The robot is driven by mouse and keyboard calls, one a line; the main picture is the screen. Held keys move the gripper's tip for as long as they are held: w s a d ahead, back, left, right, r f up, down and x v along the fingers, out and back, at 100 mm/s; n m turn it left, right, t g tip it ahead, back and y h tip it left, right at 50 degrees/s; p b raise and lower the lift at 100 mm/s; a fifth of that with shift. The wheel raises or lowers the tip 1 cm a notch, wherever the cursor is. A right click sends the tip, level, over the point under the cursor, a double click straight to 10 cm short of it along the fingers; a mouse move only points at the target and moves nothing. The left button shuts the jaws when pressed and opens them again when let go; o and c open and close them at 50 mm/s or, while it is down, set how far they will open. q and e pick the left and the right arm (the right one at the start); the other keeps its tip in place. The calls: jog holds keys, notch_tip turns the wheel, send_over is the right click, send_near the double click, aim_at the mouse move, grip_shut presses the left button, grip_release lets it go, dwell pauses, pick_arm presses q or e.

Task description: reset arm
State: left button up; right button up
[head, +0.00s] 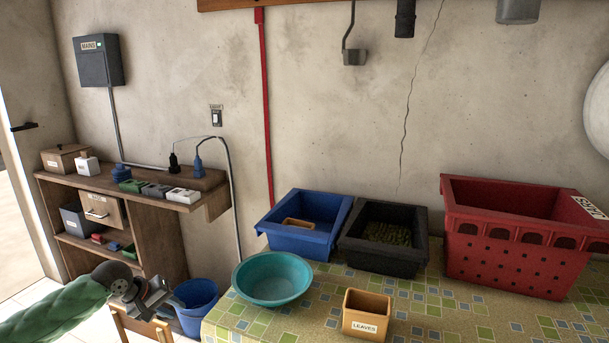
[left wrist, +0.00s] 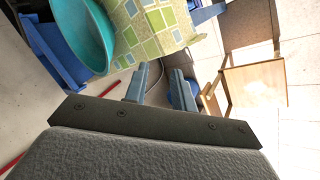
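My left gripper (head: 164,300) is at the lower left of the head view, at the end of my green-sleeved arm. It is in the air left of the table, in front of a blue bucket (head: 197,310). In the left wrist view its two blue-grey fingers (left wrist: 163,75) stand apart with a gap between them. Nothing is held between them. My right arm and gripper are not in view.
The patterned table (head: 470,320) holds a teal bowl (head: 272,280), a blue crate (head: 285,240), a black crate (head: 372,262), a red crate (head: 510,265) and a LEAVES box (head: 365,327). A wooden shelf (head: 160,240) stands left. A wooden stool (left wrist: 257,88) is below the gripper.

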pick_arm(q)
notch_tip(320, 180, up, 4)
jog(key=w+a+f+m+t+y, duration=0.1)
jog(key=w+a+m+t+y, duration=0.3)
jog(key=m, duration=0.6)
jog(key=s+d+f+n+g+y, duration=0.1)
jog(key=s+d+f+g, duration=0.1)
jog(key=s+d+f, duration=0.9)
jog(key=s+d+f+g, duration=0.2)
jog(key=s+d+f, duration=0.5)
jog(key=s+f, duration=0.65)
jog(key=s+d+f+g, duration=0.1)
jog(key=s+d+f, duration=0.1)
jog(key=s, duration=0.4)
jog(key=s+d+f+n+g, duration=0.1)
jog(key=s+f, duration=0.3)
jog(key=s, duration=0.3)
jog(key=s+d+f+g+h, duration=0.1)
jog(key=s+d+f, duration=0.1)
jog(key=s+f, duration=0.2)
jog(key=s, duration=0.3)
jog(key=shift+d+n+g, duration=0.3)
jog(key=shift+g, duration=0.1)
jog(key=shift+d, duration=0.1)
